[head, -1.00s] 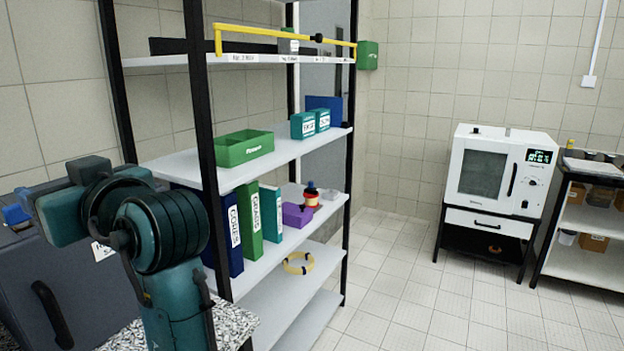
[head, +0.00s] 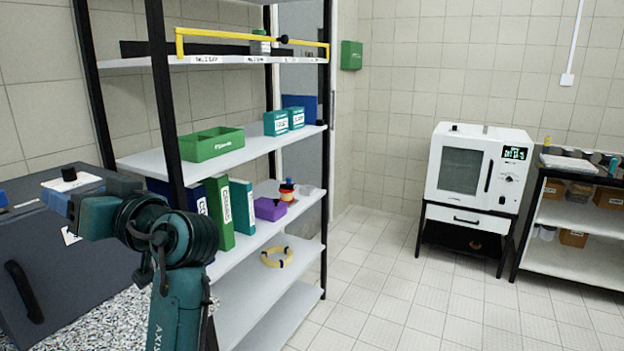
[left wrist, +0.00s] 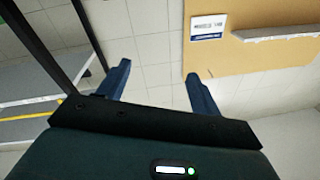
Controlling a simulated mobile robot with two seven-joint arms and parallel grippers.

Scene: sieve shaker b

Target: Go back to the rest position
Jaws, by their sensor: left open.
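My left gripper (left wrist: 158,74) shows in the left wrist view. Its two blue fingers are spread apart with nothing between them. Behind the fingers are pale tiles and a tan panel (left wrist: 255,70) with a white label. In the head view my left arm is bent in the lower left, in front of a dark grey box-shaped unit (head: 75,265). My right gripper is in neither view.
A black-framed shelf rack (head: 160,90) with folders and a green tray (head: 212,146) stands close beside my left arm. A white oven (head: 474,170) on a stand and a low shelf unit (head: 570,262) are at the right. The tiled floor (head: 395,290) between is clear.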

